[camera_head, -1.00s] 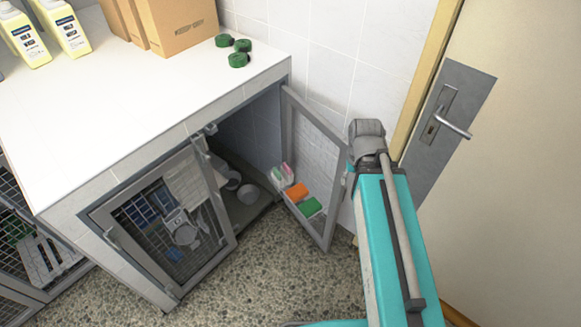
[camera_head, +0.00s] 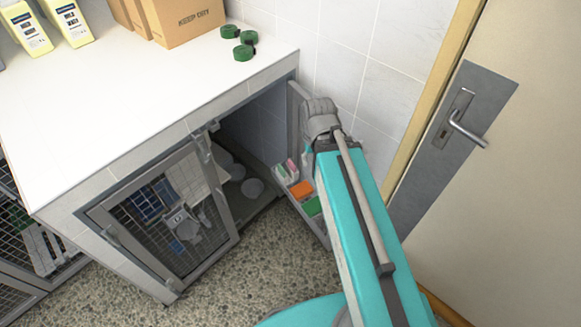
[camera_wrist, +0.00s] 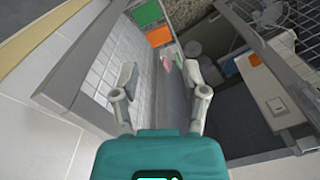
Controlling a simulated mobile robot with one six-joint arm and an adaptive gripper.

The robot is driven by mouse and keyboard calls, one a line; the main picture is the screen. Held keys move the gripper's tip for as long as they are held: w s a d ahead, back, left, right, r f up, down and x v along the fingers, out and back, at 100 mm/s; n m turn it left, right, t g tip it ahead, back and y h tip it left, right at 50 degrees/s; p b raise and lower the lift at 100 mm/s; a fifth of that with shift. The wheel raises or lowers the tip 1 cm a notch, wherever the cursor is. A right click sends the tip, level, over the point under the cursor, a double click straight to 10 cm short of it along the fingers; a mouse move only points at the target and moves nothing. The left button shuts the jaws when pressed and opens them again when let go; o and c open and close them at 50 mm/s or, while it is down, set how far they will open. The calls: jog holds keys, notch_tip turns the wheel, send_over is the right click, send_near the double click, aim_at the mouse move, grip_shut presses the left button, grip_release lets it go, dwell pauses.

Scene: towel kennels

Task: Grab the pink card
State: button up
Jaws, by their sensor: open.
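The pink card (camera_head: 291,165) is a small upright piece with a pale lower part, at the far end of a row of cards low by the open kennel door. In the wrist view the pink card (camera_wrist: 178,60) shows beyond my fingertips, nearer the right finger. A pale green-and-white card (camera_head: 280,172) is right beside it. My gripper (camera_wrist: 160,75) is open and empty, its fingers spread on either side of the view's middle. In the head view my arm hides the fingers.
An orange card (camera_head: 302,189) and a green card (camera_head: 312,206) sit in the same row. The closed mesh kennel door (camera_head: 175,225) is to the left, with bowls (camera_head: 252,187) inside the open kennel. White tiled wall (camera_head: 345,50) rises behind. Green rolls (camera_head: 243,52) lie on the counter (camera_head: 140,95).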

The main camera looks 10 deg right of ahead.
jog(key=shift+a, duration=0.2)
jog(key=o, duration=0.4)
jog(key=shift+w+f, duration=0.1)
jog(key=shift+f, duration=0.05)
jog(key=shift+o, duration=1)
jog(key=shift+w+f+b, duration=0.1)
jog(key=shift+f+b, duration=0.15)
jog(key=shift+b, duration=0.15)
jog(key=w+a+f+n+t+h+b, duration=0.1)
jog(key=w+a+f+n+h+b, duration=0.15)
jog(key=w+f+n+b, duration=0.65)
jog(key=w+a+f+n+t+h+b, duration=0.1)
jog(key=w+f+n+h+b, duration=0.25)
jog(key=f+b, duration=0.9)
jog(key=w+a+f+n+t+h+b, duration=0.3)
jog(key=w+a+f+n+h+b, duration=0.2)
jog(key=b, duration=1.6)
jog(key=shift+w+a+f+n+t+h, duration=0.3)
jog(key=shift+w+a+f+n, duration=1.6)
jog(key=shift+w+f+n, duration=1.1)
jog(key=shift+w+r, duration=0.2)
jog(key=shift+r, duration=0.05)
